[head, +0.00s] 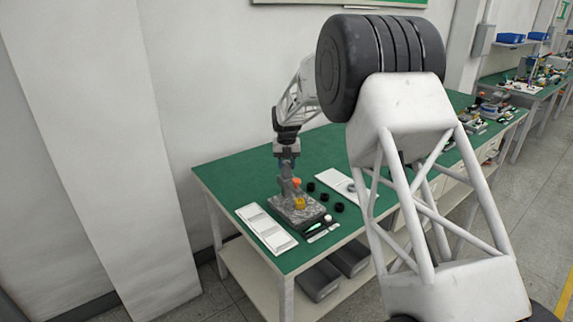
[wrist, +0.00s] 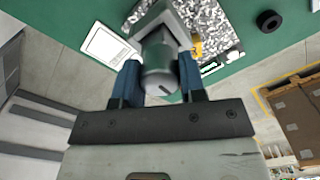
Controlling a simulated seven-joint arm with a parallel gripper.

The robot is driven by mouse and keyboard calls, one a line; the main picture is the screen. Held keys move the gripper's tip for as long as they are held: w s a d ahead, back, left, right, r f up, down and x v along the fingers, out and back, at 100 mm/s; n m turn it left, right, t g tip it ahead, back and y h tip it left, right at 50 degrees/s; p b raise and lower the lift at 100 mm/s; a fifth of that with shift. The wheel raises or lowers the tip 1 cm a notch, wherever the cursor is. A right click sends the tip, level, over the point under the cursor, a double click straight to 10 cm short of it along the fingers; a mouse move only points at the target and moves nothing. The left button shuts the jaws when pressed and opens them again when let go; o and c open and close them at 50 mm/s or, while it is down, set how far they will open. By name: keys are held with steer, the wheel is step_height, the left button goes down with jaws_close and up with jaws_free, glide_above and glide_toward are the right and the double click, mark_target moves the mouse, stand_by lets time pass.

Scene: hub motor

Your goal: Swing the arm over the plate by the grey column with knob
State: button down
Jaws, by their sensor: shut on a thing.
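The grey column with knob (head: 286,184) stands at the back left of the speckled grey plate (head: 310,216) on the green table. My gripper (head: 288,163) points down onto the column's top. In the wrist view my gripper's blue fingers (wrist: 158,82) are on both sides of the grey rounded knob (wrist: 158,65), shut on it. The speckled plate (wrist: 218,18) lies beyond it there. A yellow part (head: 299,203) sits on the plate, with a small orange piece (head: 297,181) above it. Whether the column's arm reaches over the plate is hard to tell.
A white tray (head: 266,229) lies left of the plate and a white panel (head: 335,180) behind it to the right. Several black round parts (head: 324,197) lie right of the plate. Small tools (head: 318,229) lie at the front edge. Grey bins (head: 319,279) are under the table.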

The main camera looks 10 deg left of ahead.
stand_by(0.4)
steer(key=c, duration=0.7)
jaws_free()
steer(key=shift+r, duration=3.9)
